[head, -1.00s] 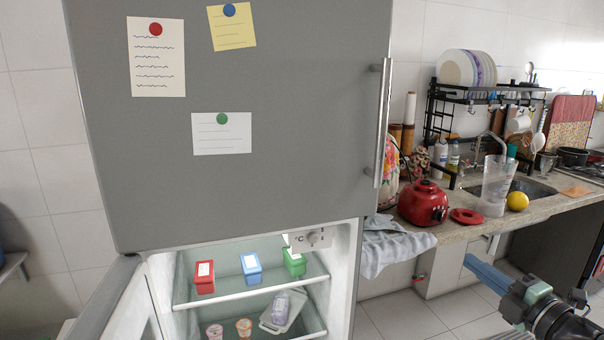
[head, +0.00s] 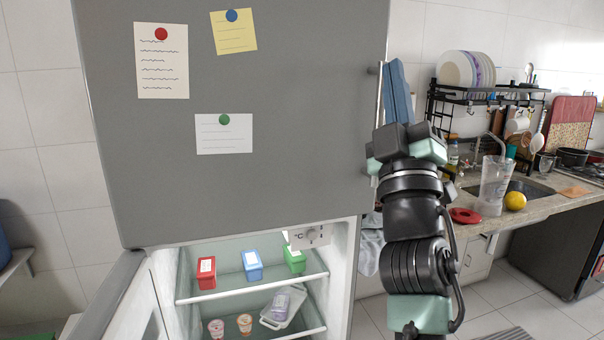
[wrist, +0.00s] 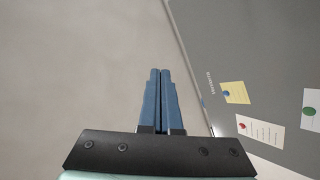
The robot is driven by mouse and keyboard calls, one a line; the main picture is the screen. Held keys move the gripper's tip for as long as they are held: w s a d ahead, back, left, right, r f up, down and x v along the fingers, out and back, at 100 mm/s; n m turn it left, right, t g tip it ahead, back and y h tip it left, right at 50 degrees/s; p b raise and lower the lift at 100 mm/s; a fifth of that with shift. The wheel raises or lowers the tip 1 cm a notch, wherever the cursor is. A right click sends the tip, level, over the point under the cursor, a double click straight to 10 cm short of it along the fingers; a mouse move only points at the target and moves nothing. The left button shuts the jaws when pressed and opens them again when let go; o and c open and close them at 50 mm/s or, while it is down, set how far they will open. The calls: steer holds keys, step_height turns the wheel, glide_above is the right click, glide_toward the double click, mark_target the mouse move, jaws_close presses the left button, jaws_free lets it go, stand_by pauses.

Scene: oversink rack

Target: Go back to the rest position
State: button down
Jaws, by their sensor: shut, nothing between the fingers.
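My gripper (head: 397,92) points upward in the head view, in front of the right edge of the grey refrigerator (head: 290,160) and its vertical handle (head: 379,95). Its blue fingers are together and hold nothing. In the wrist view my gripper (wrist: 159,72) also shows with its two blue fingers side by side and empty, with the grey door (wrist: 225,45) and its notes off to the right. My arm hides the red kettle's place and part of the counter. I cannot tell whether the fingers touch the handle.
The lower refrigerator compartment is open, with its door (head: 105,300) swung left. Red (head: 206,272), blue (head: 252,266) and green (head: 294,260) boxes stand on its shelf. At right are a counter with a pitcher (head: 494,188), a lemon (head: 515,201) and a dish rack (head: 490,97).

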steer(key=s+a+r+m, duration=0.2)
steer(key=s+a+m, duration=0.2)
steer(key=s, duration=0.6)
steer(key=s+a+r+m, duration=0.3)
steer(key=s+a+m, duration=0.2)
steer(key=s, duration=0.6)
steer(key=a, duration=0.2)
steer(key=shift+a+r+g+p, duration=0.3)
steer(key=shift+r+p, duration=0.05)
steer(key=shift+s, duration=0.15)
